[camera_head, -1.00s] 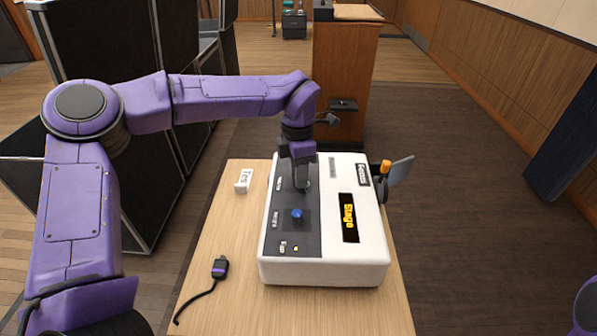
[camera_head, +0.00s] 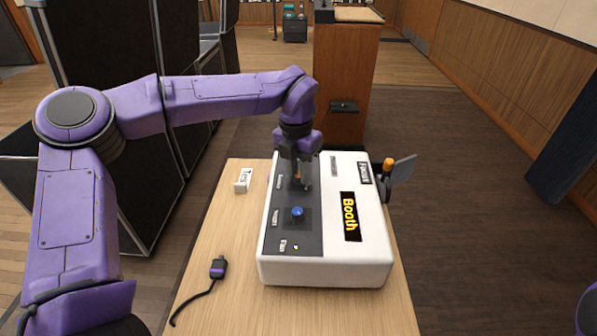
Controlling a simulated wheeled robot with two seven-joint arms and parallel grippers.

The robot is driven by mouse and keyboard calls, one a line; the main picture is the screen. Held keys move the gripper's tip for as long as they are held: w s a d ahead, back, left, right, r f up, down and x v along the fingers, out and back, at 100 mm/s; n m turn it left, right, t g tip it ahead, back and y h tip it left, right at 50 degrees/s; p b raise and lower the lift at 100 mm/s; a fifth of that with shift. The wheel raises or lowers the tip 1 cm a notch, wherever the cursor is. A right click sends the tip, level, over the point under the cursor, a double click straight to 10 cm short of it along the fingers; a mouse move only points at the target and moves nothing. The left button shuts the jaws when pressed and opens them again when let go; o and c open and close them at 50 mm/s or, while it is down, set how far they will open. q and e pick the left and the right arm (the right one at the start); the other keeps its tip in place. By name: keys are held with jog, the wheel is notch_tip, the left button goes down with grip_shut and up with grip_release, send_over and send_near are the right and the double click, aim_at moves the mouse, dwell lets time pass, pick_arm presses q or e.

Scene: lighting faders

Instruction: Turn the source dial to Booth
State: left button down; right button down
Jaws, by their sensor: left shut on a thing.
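The white control box (camera_head: 330,270) stands on the wooden table, with a dark panel (camera_head: 270,242) on the left of its top. Its display (camera_head: 350,216) reads "Booth" in yellow. My left gripper (camera_head: 302,186) points down at the far part of the dark panel. It is shut on the source dial, which its fingers mostly hide; a bit of orange shows between them. A blue knob (camera_head: 297,212) sits nearer on the panel, apart from the fingers. My right gripper is not in view.
An orange-topped knob (camera_head: 388,164) and a grey flap (camera_head: 403,171) are at the box's right side. A white labelled block (camera_head: 243,180) and a dark plug with a cable (camera_head: 218,268) lie on the table (camera_head: 230,215) to the left. Dark cases stand beyond the table's left.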

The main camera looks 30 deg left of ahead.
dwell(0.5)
pick_arm(q)
jog(key=c, duration=0.9)
grip_release()
notch_tip(320, 180, up, 11)
jog(key=shift+a+f, duration=0.2)
jog(key=shift+a, duration=0.1)
jog(key=shift+s, duration=0.1)
